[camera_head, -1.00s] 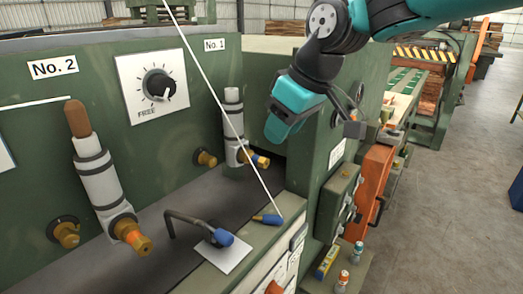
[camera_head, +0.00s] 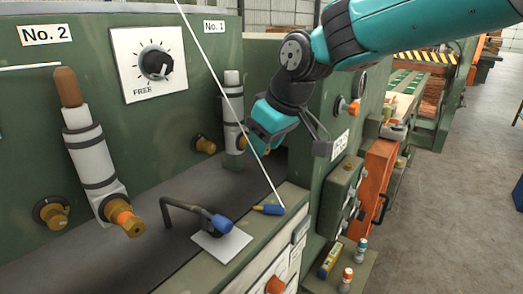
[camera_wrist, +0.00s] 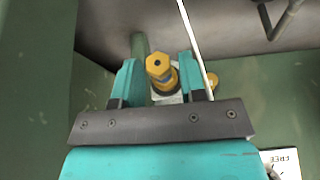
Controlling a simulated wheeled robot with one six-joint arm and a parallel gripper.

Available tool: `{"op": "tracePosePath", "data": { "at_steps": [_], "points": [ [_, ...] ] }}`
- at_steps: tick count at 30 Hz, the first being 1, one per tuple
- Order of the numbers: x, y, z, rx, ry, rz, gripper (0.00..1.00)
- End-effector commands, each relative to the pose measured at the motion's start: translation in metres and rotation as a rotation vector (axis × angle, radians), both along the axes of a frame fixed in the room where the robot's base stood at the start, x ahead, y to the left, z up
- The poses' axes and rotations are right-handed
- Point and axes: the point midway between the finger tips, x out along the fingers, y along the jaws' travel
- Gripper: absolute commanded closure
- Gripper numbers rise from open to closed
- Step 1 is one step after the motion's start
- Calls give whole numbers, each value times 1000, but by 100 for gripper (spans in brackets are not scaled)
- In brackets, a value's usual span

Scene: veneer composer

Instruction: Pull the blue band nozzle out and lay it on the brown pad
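My gripper (camera_wrist: 158,80) is open, with one teal finger on each side of the nozzle and narrow gaps visible. In the head view, my gripper (camera_head: 262,138) is at the No. 1 unit's white cylinder (camera_head: 233,112) and mostly hides the nozzle. I cannot make out a brown pad in either view.
The No. 2 cylinder (camera_head: 92,165) has an orange-banded nozzle (camera_head: 125,217). A thin white line crosses in front of the units.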

Motion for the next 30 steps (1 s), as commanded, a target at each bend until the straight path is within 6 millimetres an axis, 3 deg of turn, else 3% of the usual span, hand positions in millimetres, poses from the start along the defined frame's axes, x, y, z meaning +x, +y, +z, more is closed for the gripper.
{"op": "tracePosePath", "data": {
  "at_steps": [6, 12, 30],
  "points": [
    [0, 0, 0, 0, 0, 0, 62],
    [0, 0, 0, 0, 0, 0, 100],
    [-9, -12, 0, 1, -1, -1, 100]
  ]
}}
